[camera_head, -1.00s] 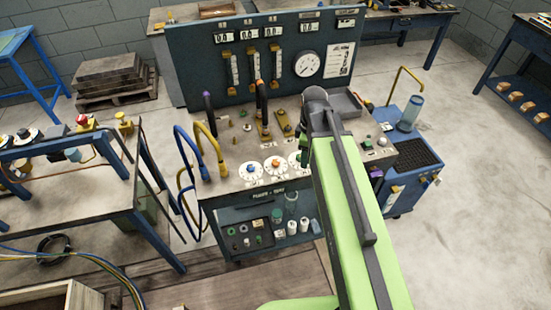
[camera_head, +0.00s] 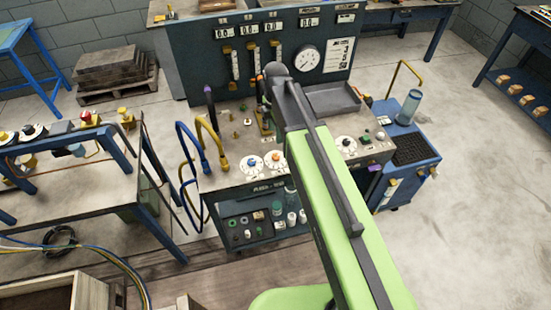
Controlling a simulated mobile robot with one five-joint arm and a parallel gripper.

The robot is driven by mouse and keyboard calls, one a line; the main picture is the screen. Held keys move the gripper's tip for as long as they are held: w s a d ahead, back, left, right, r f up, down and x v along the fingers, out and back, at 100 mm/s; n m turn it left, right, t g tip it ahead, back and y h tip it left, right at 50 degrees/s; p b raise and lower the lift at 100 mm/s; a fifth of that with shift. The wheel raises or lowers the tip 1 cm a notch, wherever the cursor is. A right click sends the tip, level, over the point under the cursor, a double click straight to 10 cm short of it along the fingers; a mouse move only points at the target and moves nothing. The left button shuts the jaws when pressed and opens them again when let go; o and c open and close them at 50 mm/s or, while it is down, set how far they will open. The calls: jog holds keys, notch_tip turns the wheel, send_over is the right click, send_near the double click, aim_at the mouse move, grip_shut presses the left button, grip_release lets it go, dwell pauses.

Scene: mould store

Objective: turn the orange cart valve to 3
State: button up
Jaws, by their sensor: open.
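The orange valve (camera_head: 275,156) is a small orange knob on a white round dial at the front of the cart's (camera_head: 225,178) top. Its dial sits just left of my arm. The dial's numbers and the knob's pointer are too small to read. A blue valve (camera_head: 252,161) on a similar white dial is to its left. My arm reaches over the cart from the lower right, its dark end above the back half of the cart top. My gripper is hidden behind the arm, so I cannot see its jaws.
Yellow and blue hose loops (camera_head: 207,140) rise left of the dials. A gauge panel (camera_head: 190,60) stands at the back. A grey tray (camera_head: 332,98) and a black-knobbed dial (camera_head: 346,143) are right of my arm.

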aim_at(275, 156)
notch_tip(275, 156, down, 13)
jog(key=b, duration=1.1)
jog(key=shift+f+b, duration=0.15)
jog(key=shift+b, duration=0.2)
grip_shut()
